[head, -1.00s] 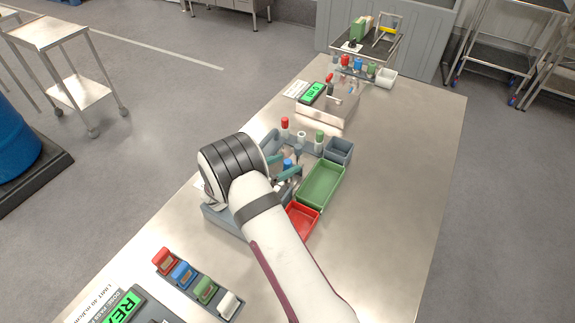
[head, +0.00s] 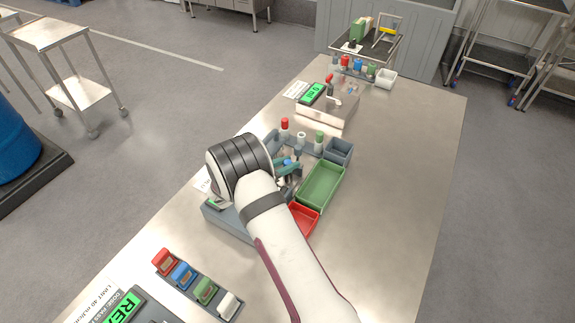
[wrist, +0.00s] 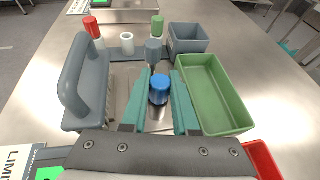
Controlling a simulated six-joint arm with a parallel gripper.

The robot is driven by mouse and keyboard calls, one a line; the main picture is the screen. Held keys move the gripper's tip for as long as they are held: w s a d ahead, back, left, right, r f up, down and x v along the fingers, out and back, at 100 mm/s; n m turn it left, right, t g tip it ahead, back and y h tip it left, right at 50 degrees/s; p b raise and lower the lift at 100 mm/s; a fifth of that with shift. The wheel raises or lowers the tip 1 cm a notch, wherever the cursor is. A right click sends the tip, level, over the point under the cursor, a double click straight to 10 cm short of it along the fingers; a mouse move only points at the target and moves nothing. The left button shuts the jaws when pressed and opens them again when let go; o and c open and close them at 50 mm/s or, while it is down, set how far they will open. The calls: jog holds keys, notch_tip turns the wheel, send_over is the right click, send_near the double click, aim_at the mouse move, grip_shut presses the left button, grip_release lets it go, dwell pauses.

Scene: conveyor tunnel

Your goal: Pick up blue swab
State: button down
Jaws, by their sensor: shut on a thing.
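The blue swab (wrist: 159,90) shows as a blue cylindrical cap between the two teal fingers of my gripper (wrist: 162,75) in the wrist view. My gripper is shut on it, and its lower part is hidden. In the head view the blue cap (head: 287,162) is small and partly covered by the gripper (head: 289,168). The swab is over the grey tray area with a handle (wrist: 85,85); I cannot tell whether it is lifted.
A grey knob (wrist: 153,50) stands just beyond the fingers. Red-capped (wrist: 92,27), white (wrist: 127,43) and green-capped (wrist: 157,27) items line the rack's back. A grey bin (wrist: 189,38), green tray (wrist: 215,95) and red tray (wrist: 262,160) are to the right.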

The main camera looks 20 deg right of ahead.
aim_at(288, 162)
notch_tip(288, 162, up, 4)
jog(key=shift+d+r, duration=0.1)
jog(key=shift+r, duration=0.15)
jog(key=s+d+r, duration=0.6)
jog(key=s+d, duration=0.1)
jog(key=d, duration=0.2)
jog(key=s+a+r+n+t+y, duration=0.2)
jog(key=a+r, duration=0.5)
jog(key=r, duration=0.5)
jog(key=s+a+r+n+t+y, duration=0.3)
jog(key=a+r, duration=0.4)
jog(key=r, duration=0.5)
jog(key=s+n+y, duration=0.1)
jog(key=n+y, duration=0.1)
jog(key=shift+a+r+n, duration=0.15)
jog(key=shift+r+n, duration=0.05)
jog(key=shift+n, duration=0.2)
